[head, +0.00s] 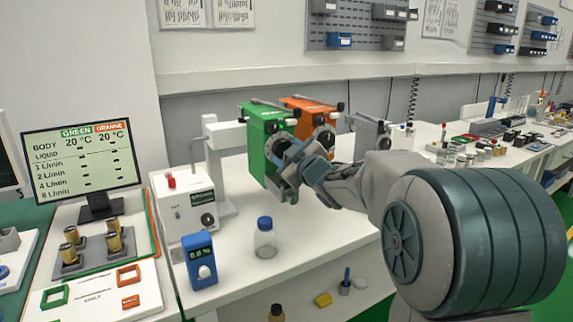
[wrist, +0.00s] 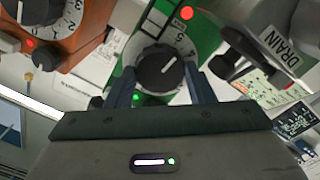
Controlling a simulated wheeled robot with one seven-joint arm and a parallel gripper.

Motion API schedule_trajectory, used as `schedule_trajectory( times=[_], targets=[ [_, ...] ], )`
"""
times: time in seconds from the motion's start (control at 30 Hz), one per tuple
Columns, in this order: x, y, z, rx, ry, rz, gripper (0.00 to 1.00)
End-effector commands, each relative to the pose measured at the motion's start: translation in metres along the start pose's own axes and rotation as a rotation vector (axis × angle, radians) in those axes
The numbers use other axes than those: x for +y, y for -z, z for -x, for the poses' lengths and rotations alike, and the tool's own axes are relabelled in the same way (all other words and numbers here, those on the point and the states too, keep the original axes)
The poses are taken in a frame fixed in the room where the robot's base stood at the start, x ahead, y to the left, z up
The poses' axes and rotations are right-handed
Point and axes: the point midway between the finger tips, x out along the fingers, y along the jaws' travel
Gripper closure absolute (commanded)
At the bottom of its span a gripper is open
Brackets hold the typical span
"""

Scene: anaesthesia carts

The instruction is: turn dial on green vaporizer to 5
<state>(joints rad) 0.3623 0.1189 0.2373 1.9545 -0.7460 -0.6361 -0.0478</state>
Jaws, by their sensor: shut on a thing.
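The green vaporizer (head: 256,140) is mounted above the white bench, left of the orange vaporizer (head: 308,112). Its round dial (wrist: 157,72) has a black knob with a white pointer line and a white numbered ring; a 5 shows at the ring's upper right in the wrist view. My gripper (wrist: 160,90) reaches the dial from the front, with one finger on each side of it, shut on the dial. In the head view my gripper (head: 290,165) hides most of the dial. A green light shows below the dial and a red one above it.
The orange vaporizer's dial (wrist: 40,12) is close beside in the wrist view. A black knob by a DRAIN label (wrist: 280,42) is on the other side. A blue-capped bottle (head: 265,240), a blue meter (head: 200,262) and a monitor (head: 83,160) stand below and left.

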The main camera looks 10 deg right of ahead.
Motion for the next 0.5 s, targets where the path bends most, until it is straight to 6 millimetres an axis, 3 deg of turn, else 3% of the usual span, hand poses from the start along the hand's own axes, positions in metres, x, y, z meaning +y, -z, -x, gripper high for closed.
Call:
schedule_trajectory(
  times=[0.5],
  targets=[
    [-0.0010,-0.0006,0.0000,-0.001,-0.004,0.140,0.74]
  ],
)
